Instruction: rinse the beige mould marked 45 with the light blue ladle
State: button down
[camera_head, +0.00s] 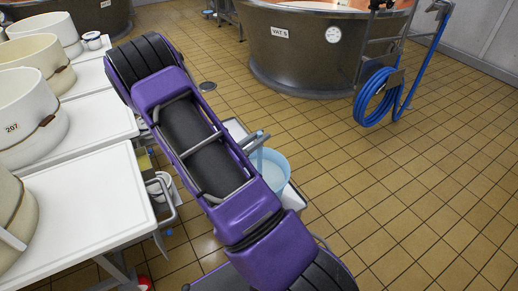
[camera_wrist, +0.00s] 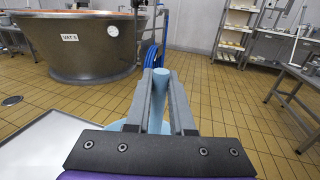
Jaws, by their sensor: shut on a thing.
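My gripper (camera_wrist: 160,100) is shut on the light blue handle of the ladle (camera_wrist: 173,106), which stands upright between the two grey fingers. In the head view my gripper (camera_head: 259,139) is over a round light blue tub (camera_head: 279,163). The ladle's lower end is hidden, and I cannot tell whether it touches the tub. Large cream moulds stand on white tables at the left. One is marked 207 (camera_head: 30,115). A beige mould (camera_head: 14,215) is cut off at the lower left edge, with no number readable. I see no mark 45.
White tables (camera_head: 88,198) line the left side. A copper vat marked VAT 5 (camera_head: 300,55) stands at the back, with a coiled blue hose (camera_head: 377,97) beside it. The tiled floor (camera_head: 425,165) at the right is clear. A steel table (camera_wrist: 300,88) is right in the wrist view.

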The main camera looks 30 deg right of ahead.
notch_tip(320, 180, up, 21)
jog(key=p, duration=1.1)
